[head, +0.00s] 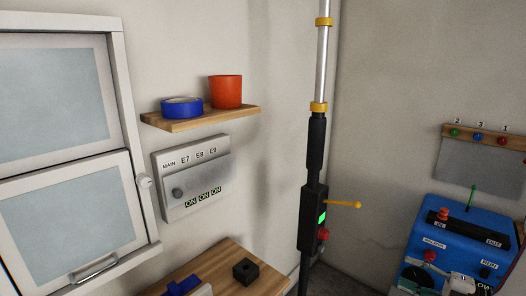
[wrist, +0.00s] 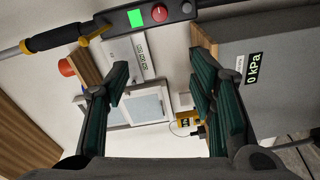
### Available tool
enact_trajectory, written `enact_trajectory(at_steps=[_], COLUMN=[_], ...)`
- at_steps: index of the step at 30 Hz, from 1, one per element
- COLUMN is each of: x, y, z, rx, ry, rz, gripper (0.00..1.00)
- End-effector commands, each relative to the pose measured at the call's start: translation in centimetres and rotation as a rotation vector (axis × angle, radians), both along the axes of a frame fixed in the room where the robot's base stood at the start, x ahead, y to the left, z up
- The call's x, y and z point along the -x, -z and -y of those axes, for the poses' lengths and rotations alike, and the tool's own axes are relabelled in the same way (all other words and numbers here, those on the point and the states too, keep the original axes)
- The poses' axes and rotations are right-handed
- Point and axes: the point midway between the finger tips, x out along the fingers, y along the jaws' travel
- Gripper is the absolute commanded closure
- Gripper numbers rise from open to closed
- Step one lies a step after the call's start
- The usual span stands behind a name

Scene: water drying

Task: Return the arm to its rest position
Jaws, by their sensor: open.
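My gripper (wrist: 160,82) shows in the wrist view with its two dark green padded fingers spread wide apart. Nothing is between them. Behind the gap, at a distance, are the white window or cabinet frame and the wall panel, seen turned. My arm and gripper are not visible in the head view.
A black pole-mounted unit (head: 313,218) with a green light, red button and yellow lever stands mid-view. A wooden shelf (head: 215,117) holds a red cup (head: 226,91) and blue tape roll (head: 182,107). A blue machine (head: 465,245) is at right. A grey box shows "0 kPa" (wrist: 254,68).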

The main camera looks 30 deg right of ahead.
Motion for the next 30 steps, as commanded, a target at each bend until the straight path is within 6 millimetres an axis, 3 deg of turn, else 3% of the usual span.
enact_trajectory(at_steps=[8, 14, 17, 22, 30], x=[-2.4, -4.8, -6.2, -8.3, -8.2], y=[-2.8, -5.6, -7.6, -11.7, -17.0], z=[-2.4, -5.8, -8.3, -14.6, -24.8], rx=[0.159, 0.342, 0.47, 0.769, 1.241], ry=[-0.126, -0.279, -0.392, -0.663, -1.137], rz=[0.008, 0.038, 0.07, 0.184, 0.494], gripper=[0.49, 0.49, 0.49, 0.49, 0.49])
